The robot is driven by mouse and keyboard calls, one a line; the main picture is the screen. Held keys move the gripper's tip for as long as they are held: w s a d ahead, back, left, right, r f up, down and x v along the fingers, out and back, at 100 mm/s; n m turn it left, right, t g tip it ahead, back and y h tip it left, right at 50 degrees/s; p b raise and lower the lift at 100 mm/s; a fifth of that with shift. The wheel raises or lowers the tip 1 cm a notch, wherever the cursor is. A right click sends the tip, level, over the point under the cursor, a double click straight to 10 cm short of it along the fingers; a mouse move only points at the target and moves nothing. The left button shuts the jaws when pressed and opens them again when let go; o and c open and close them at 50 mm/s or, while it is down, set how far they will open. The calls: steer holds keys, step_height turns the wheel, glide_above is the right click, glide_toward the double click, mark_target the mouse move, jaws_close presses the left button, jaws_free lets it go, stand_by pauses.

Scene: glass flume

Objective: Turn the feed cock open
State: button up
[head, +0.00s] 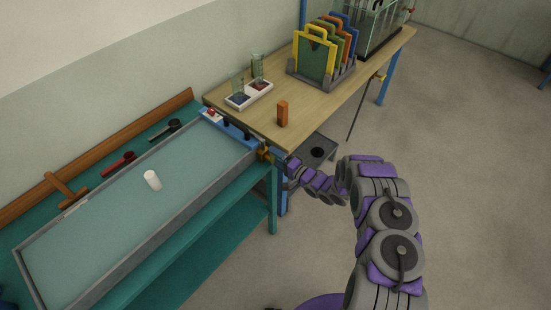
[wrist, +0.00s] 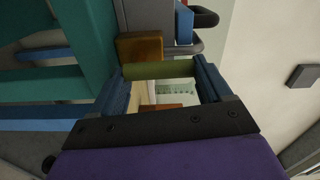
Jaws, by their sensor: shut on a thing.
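The feed cock (head: 264,154) shows as a small brass fitting at the near right end of the long shallow tank. In the wrist view its brass body (wrist: 140,48) sits beside grey pipework. An olive-green bar, the cock's handle (wrist: 158,68), runs across between my fingers. My gripper (wrist: 162,74) is shut on this handle, with one blue finger at each end of it. In the head view my gripper (head: 290,165) is at the tank's end, beside the cock; its fingers are too small there to make out.
The grey-rimmed tank (head: 120,272) holds a white cylinder (head: 153,180) and stands on a teal bench (head: 205,222). A wooden table (head: 350,95) adjoins it, with an orange block (head: 282,113), a glassware tray (head: 248,95) and a rack of coloured panels (head: 318,55). Floor at right is clear.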

steer(key=shift+w+d, duration=0.15)
steer(key=shift+d, duration=0.05)
steer(key=o, duration=0.9)
steer(key=shift+f, duration=0.1)
steer(key=shift+o, duration=0.4)
steer(key=shift+a+f, duration=0.1)
steer(key=shift+s, duration=0.2)
